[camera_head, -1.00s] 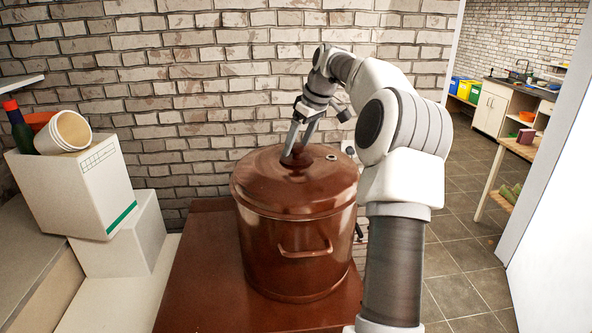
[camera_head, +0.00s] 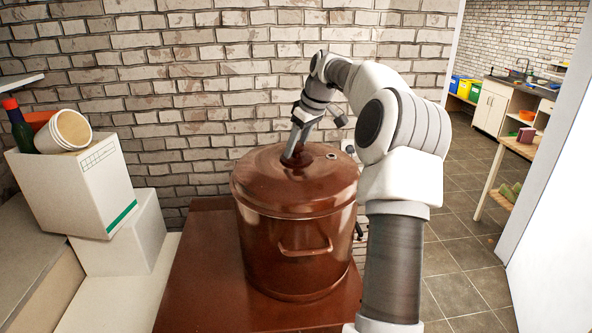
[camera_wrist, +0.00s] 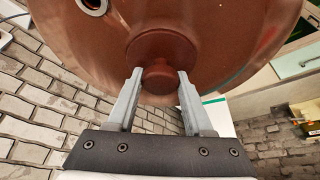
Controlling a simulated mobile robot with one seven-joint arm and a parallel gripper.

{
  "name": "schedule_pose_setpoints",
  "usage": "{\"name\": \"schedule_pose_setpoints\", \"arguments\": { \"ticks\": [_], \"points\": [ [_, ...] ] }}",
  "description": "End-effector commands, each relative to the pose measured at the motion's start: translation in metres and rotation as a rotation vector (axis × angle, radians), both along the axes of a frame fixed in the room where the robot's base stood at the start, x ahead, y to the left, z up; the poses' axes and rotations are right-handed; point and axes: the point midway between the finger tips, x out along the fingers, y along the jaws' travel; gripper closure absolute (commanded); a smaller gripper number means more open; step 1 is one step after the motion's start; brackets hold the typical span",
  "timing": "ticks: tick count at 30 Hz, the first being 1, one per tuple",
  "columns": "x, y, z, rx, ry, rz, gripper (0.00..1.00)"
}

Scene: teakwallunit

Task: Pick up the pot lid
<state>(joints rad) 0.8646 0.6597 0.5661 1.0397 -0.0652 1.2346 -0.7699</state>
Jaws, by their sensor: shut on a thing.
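The brown pot lid (camera_head: 262,180) sits on a large brown pot (camera_head: 283,255). In the wrist view the lid (camera_wrist: 230,40) fills the top, with its round knob (camera_wrist: 160,76) between the fingertips. My gripper (camera_head: 292,158) is above the lid's middle, fingers pointing down. In the wrist view my gripper (camera_wrist: 160,78) has its two fingers on either side of the knob, shut on it. The lid appears to rest on the pot's rim; I see no clear gap. The knob is mostly hidden by the fingers in the head view.
The pot stands on a reddish-brown surface (camera_head: 205,270) against a brick wall (camera_head: 200,90). White boxes (camera_head: 75,185) with a bottle (camera_head: 17,125) and a white bucket (camera_head: 70,130) stand at the left. A tiled floor (camera_head: 455,255) is open at the right.

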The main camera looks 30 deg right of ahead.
Motion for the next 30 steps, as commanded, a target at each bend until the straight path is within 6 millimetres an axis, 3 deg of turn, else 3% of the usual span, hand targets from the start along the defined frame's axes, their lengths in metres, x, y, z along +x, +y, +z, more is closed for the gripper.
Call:
{"name": "schedule_pose_setpoints", "arguments": {
  "ticks": [16,27,30],
  "points": [
    [0.001,0.0,0.008,-0.002,-0.006,-0.001,1.0],
    [0.001,0.0,0.047,-0.002,-0.008,0.0,1.0],
    [-0.006,-0.017,0.055,-0.002,-0.007,-0.004,1.0]
  ]
}}
